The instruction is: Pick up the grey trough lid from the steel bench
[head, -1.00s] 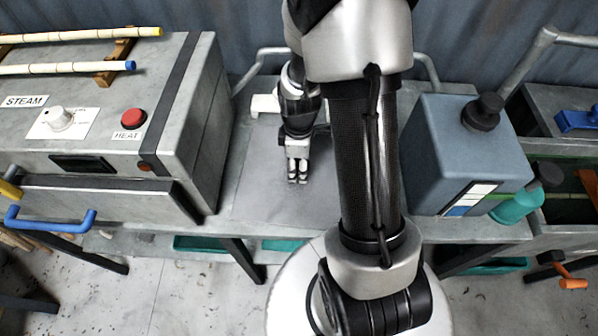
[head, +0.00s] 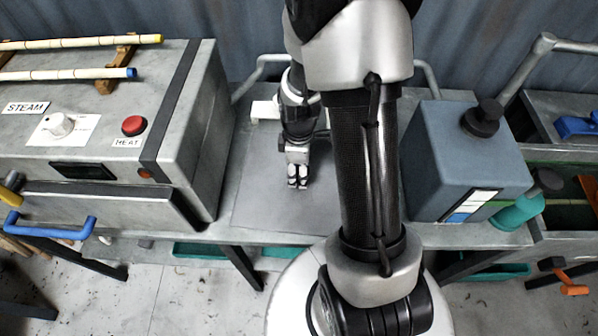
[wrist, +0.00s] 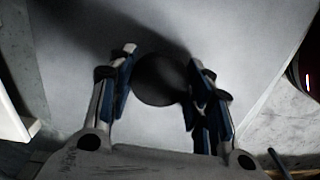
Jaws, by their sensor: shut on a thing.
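The grey trough lid (head: 262,200) is a flat smooth panel on the steel bench (head: 150,226), between the steam box and the blue-grey box. I cannot tell whether it rests on the bench or is slightly above it. My gripper (head: 297,183) points down over the middle of the lid. In the wrist view, my gripper (wrist: 160,85) has its two fingers on either side of the lid's dark round knob (wrist: 158,78) and is shut on it. The lid's pale surface (wrist: 85,60) spreads out beneath. In the head view the fingers hide the knob.
The steam box (head: 200,130) stands close on the left, with a red heat button (head: 134,125) and rattan poles (head: 70,74) on top. The blue-grey box (head: 465,155) stands right, beside a teal bottle (head: 520,210). A white piece (head: 264,110) lies behind the lid.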

